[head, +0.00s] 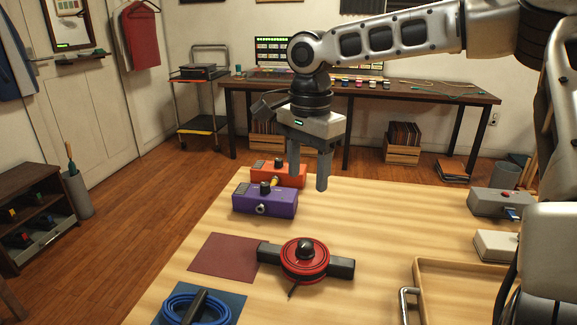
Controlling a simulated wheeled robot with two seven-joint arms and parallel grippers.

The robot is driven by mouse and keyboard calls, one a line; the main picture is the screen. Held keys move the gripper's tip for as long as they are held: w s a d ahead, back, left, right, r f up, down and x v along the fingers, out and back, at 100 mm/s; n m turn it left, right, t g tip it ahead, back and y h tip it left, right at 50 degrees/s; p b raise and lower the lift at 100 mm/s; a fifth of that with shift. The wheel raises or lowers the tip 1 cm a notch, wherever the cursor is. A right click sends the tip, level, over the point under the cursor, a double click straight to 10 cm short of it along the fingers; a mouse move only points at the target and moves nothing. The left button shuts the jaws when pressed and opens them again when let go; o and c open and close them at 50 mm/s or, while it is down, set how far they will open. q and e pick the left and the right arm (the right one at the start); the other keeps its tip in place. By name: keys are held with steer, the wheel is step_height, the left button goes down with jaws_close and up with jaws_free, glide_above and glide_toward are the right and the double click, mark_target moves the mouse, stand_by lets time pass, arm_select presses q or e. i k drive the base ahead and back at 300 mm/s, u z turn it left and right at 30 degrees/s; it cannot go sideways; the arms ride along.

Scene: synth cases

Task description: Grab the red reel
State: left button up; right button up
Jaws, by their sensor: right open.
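The red reel (292,268) lies on the wooden table (375,215), in the middle of the near half. It is round and red with a black knob on top, and it sits on a dark bar that sticks out on both sides. My right gripper (308,182) hangs above the table, pointing down, behind and above the reel. Its two fingers are apart with nothing between them. It is close to the purple box and the orange box in the picture. My left gripper is not in the head view.
A purple box (270,203) and an orange box (290,178) stand behind the reel. A maroon mat (215,256) lies left of it. A blue coil (186,308) is at the front left. A wooden tray (470,267) and grey boxes (484,203) are at right.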

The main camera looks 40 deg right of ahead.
mark_target(299, 272)
steer(key=k, duration=1.5)
